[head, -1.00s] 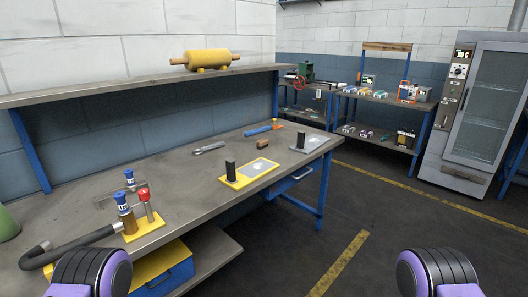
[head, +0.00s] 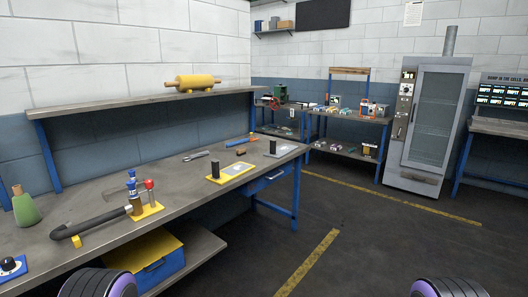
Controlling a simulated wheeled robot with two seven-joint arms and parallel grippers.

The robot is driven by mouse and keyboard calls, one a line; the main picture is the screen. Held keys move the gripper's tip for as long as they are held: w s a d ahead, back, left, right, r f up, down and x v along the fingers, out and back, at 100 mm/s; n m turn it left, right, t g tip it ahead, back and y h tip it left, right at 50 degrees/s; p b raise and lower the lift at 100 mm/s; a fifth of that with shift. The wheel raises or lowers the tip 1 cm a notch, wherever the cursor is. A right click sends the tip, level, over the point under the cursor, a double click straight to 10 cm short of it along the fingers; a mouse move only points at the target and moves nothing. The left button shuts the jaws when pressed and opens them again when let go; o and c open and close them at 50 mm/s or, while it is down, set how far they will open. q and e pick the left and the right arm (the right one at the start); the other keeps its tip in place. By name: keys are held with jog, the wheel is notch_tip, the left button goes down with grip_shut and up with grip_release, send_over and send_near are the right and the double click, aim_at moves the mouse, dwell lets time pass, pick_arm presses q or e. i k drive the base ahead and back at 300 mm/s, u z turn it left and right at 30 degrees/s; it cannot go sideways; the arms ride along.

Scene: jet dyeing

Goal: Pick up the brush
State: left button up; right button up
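A small brown block-shaped thing (head: 240,152), which looks like the brush, lies on the workbench (head: 120,195) towards its far end. It is too small to see bristles. It lies between a grey wrench (head: 196,156) and a black post on a grey plate (head: 273,149). A blue-handled tool (head: 237,141) lies just behind it. Only rounded purple and black parts of my two arms show at the bottom edge. Neither gripper is in view.
A shelf with a yellow roller (head: 193,83) overhangs the back. The floor (head: 360,240) on the right is clear.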

aim_at(240, 152)
jog(key=z, duration=0.65)
jog(key=i, duration=2.55)
jog(key=u, duration=1)
jog(key=i, duration=0.7)
jog(key=u, duration=0.9)
